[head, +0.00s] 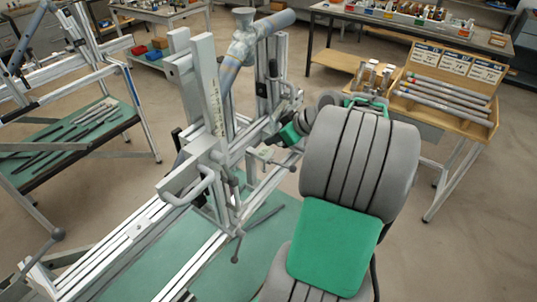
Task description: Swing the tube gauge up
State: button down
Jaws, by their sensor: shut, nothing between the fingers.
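The frame jig (203,85) stands in the middle of the head view, with light grey posts on long rails. A bluish-grey tube (232,68) leans in it. I cannot tell for certain which part is the tube gauge. A small flat bracket (265,155) with a round knob sticks out on the jig's right side, and a looped handle (192,190) sits at its lower left. My gripper (272,140), dark with green parts behind it, is just above the small bracket. It is shut and empty. I cannot tell whether it touches the jig.
My grey and green arm fills the lower right and hides part of the floor. A wooden rack of tubes (450,75) stands on a table at the right. A bench with small bins (420,20) is behind. A green-topped table (75,140) is at the left.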

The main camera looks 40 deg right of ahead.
aim_at(261, 151)
jog(key=shift+w+a+r+p, duration=0.35)
jog(key=shift+w+r+p, duration=0.05)
jog(key=shift+w+r, duration=0.4)
jog(key=shift+w, duration=0.1)
jog(key=shift+w+a+r, duration=0.25)
jog(key=shift+w+r, duration=0.15)
jog(key=shift+w, duration=0.25)
jog(key=shift+w+a+r, duration=0.1)
jog(key=shift+w, duration=0.2)
jog(key=shift+w+p, duration=0.1)
jog(key=shift+p, duration=0.2)
jog(key=shift+w+a+r, duration=0.2)
jog(key=shift+w, duration=0.3)
jog(key=shift+w+a+r, duration=0.15)
jog(key=shift+w, duration=0.3)
